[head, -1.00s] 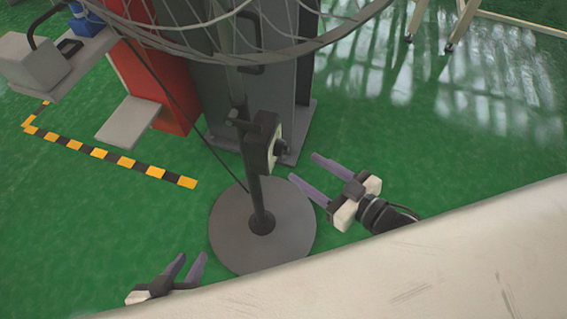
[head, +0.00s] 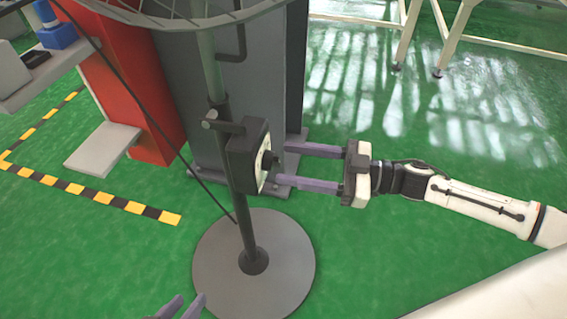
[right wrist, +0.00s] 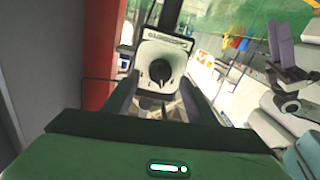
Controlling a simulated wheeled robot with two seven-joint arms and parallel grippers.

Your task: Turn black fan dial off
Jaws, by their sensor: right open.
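The black dial (head: 268,159) sits on the face of the control box (head: 241,155) on the fan's pole. In the right wrist view the dial (right wrist: 161,72) shows as a dark knob on a pale panel (right wrist: 178,50). My right gripper (head: 279,161) is open and level with the dial, pointing at it from the right. Its fingertips are close to the panel, one on each side of the dial. I cannot tell whether they touch it. My left gripper (head: 185,306) is low at the bottom edge, mostly cut off, with its fingers apart.
The fan's round base (head: 215,265) stands on the green floor. The wire cage (head: 190,15) is above the box. A black cable (head: 165,125) hangs left of the pole. A grey cabinet (head: 275,80) and a red one (head: 110,80) stand behind.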

